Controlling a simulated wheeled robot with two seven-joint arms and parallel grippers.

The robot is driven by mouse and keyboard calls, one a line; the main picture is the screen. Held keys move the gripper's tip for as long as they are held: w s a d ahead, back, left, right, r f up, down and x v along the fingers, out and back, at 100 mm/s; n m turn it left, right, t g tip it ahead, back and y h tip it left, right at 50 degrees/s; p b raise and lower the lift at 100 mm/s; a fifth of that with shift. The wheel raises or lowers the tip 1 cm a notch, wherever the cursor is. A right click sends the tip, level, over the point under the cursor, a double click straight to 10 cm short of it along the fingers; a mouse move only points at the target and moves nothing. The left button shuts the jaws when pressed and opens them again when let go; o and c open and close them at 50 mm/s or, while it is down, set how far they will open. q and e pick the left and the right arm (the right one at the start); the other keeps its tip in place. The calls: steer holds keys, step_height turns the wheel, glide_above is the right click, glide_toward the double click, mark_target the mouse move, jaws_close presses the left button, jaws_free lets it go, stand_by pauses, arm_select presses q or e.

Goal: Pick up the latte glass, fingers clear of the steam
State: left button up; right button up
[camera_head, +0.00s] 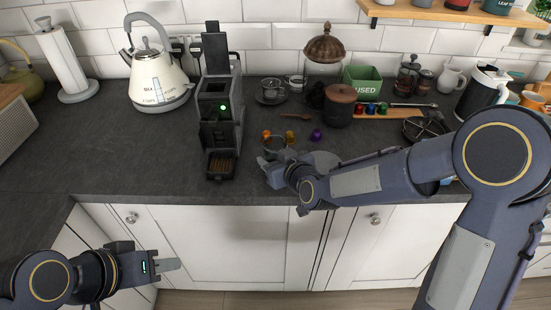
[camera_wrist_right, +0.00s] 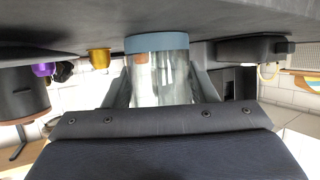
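The latte glass (camera_wrist_right: 160,85) is clear with a blue-grey band at its worktop end. It fills the middle of the right wrist view, which shows the scene upside down. In the head view the glass (camera_head: 275,146) stands near the worktop's front edge, partly hidden by my right gripper (camera_head: 276,172). In the wrist view the fingers of my right gripper (camera_wrist_right: 161,80) lie on either side of the glass. Whether they press on it cannot be told. My left gripper (camera_head: 170,265) is away from the worktop, low in front of the cabinets; its finger gap cannot be made out.
A black coffee machine (camera_head: 221,100) stands left of the glass. Orange (camera_head: 266,134), gold (camera_head: 290,138) and purple (camera_head: 316,135) capsules lie close behind and right of it. A brown canister (camera_head: 340,105) stands farther back. The worktop left of the machine is mostly clear. No steam shows.

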steer(key=c, duration=0.6)
steer(key=shift+r, duration=0.15)
